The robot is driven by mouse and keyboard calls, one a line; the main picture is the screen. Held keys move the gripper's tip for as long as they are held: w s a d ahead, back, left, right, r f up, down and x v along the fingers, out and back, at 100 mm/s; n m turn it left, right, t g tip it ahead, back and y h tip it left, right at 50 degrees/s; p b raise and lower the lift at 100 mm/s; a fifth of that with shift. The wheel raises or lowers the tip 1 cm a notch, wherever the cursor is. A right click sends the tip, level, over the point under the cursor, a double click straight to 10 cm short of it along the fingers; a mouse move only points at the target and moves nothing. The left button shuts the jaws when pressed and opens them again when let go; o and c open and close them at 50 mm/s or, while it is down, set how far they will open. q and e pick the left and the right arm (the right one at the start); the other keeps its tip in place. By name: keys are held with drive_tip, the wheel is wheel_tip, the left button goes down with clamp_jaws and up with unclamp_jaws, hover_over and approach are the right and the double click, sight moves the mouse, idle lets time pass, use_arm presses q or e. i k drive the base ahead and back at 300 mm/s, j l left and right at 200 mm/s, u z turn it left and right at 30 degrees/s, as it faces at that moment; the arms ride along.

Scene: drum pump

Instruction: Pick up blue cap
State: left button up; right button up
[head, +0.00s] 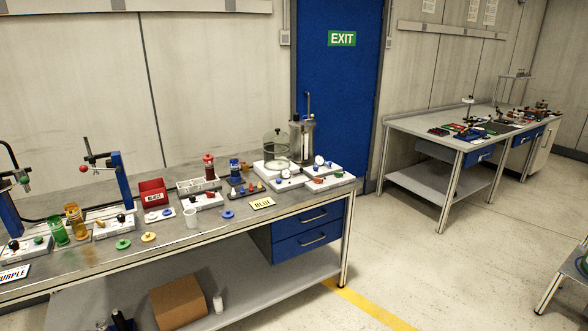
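A flat round blue cap (228,214) lies on the bare top of the grey workbench (200,236), close to its front edge. It sits to the right of a small white cup (190,218) and to the left of a yellow card (262,203) reading "BLUE". A similar green cap (123,244) and a yellow cap (148,237) lie further left along the same bench. Neither of my grippers shows in the head view.
Behind the blue cap stand a red-capped container (209,167), a blue container (235,170) and a glass bell jar (277,149). Blue drawers (308,231) hang under the bench's right end. A second bench (435,128) stands at right. The floor between is clear.

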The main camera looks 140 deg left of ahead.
sight(228, 214)
drive_tip(key=u, duration=5)
